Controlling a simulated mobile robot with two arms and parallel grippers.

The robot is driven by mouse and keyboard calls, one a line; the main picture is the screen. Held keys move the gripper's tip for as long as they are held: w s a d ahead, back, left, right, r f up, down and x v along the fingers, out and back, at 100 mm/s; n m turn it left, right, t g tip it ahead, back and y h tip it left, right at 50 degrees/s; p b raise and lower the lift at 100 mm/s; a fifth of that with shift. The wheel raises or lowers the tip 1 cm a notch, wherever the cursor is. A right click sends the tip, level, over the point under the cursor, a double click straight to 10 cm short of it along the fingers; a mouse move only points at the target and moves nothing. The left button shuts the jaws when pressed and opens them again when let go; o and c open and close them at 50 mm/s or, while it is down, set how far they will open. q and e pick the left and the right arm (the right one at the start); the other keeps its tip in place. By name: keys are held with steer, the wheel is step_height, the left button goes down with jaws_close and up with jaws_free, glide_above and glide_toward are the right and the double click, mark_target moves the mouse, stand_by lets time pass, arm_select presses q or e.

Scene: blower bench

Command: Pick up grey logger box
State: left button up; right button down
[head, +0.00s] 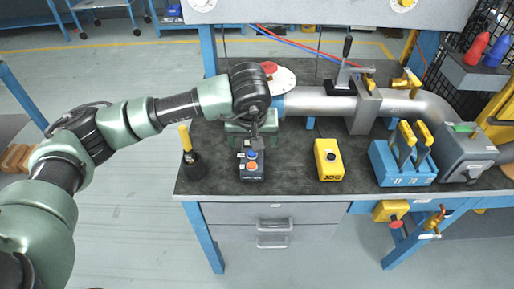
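A small dark grey box (251,174) with a blue and an orange round button on top stands near the front edge of the bench; it looks like the grey logger box. A pale label shows on its front. My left gripper (256,142) points down at the far end of this box, just behind the blue button. Its fingers are small and dark, so I cannot tell whether they are open or touch the box. My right gripper is not in view.
A yellow box (328,161) stands to the right on the dark bench top (290,180). A black cup (193,167) with a yellow-handled tool stands to the left. A grey pipe (310,102) runs behind. A blue rack (402,165) holds yellow-handled tools at right.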

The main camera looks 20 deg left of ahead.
mark_target(251, 150)
arm_select(q)
steer(key=shift+w+a+f, duration=0.3)
steer(key=shift+w, duration=0.25)
steer(key=shift+f, duration=0.25)
steer(key=shift+s+a+f, duration=0.1)
steer(key=shift+s+f, duration=0.15)
steer(key=shift+p+x, duration=0.45)
steer(key=shift+x, duration=0.5)
steer(key=x, duration=0.2)
steer(key=shift+f, duration=0.45)
steer(key=shift+w+f, duration=0.15)
steer(key=shift+f, duration=0.1)
steer(key=c, duration=1.1)
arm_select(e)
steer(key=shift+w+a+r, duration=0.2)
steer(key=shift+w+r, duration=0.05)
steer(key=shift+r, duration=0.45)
